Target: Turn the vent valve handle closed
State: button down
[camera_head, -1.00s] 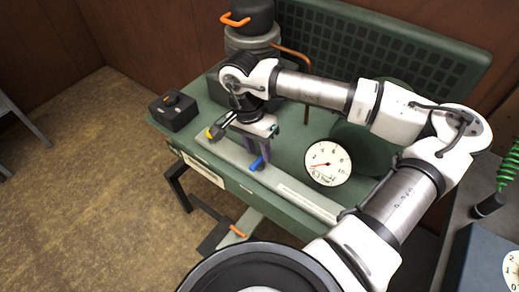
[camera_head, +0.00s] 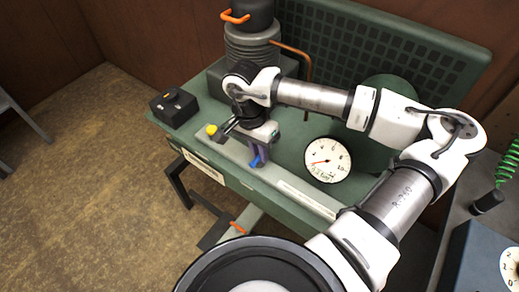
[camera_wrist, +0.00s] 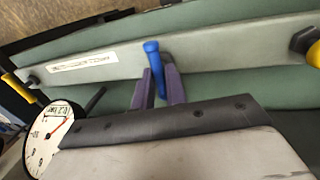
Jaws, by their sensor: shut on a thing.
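The blue handle (camera_head: 256,162), the likely vent valve handle, stands on the pale front strip of the green bench. In the wrist view the blue handle (camera_wrist: 153,53) is nearly upright with a slight tilt. My gripper (camera_head: 259,152) points down at it from above. In the wrist view the purple fingers of my gripper (camera_wrist: 159,78) lie on either side of the handle and are shut on it. A round white gauge (camera_head: 327,160) to the right has a red needle pointing left.
A yellow-tipped knob (camera_head: 212,130) stands close left of my gripper on the pale strip (camera_head: 290,189). A black switch box (camera_head: 174,107) sits at the bench's left corner. A ribbed grey column (camera_head: 252,42) stands behind. An orange-marked pedal (camera_head: 238,228) is below the front edge.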

jog(key=shift+f+b, duration=0.15)
jog(key=shift+b, duration=0.25)
jog(key=m+b, duration=0.1)
jog(key=b, duration=0.1)
jog(key=m+b, duration=0.2)
jog(key=shift+d+f+g, duration=0.1)
jog(key=shift+f+g, duration=0.1)
jog(key=shift+g, duration=0.1)
jog(key=m+y+b, duration=0.1)
jog(key=m+b, duration=0.4)
jog(key=shift+d+b, duration=0.1)
jog(key=shift+b, duration=0.3)
jog(key=m+b, duration=0.2)
jog(key=m+y+b, duration=0.1)
jog(key=m, duration=0.2)
jog(key=shift+s+d+r+b, duration=0.1)
jog(key=shift+s+b, duration=0.05)
jog(key=shift+b, duration=0.2)
jog(key=shift+s+r+m+y+b, duration=0.1)
jog(key=shift+m+y+b, duration=0.15)
jog(key=shift+m+b, duration=0.8)
jog(key=shift+r+m+y+b, duration=0.1)
jog(key=shift+m+y+b, duration=0.3)
jog(key=shift+m, duration=1.05)
jog(key=c, duration=1.5)
grip_release()
jog(key=shift+o, duration=0.2)
jog(key=shift+r, duration=0.15)
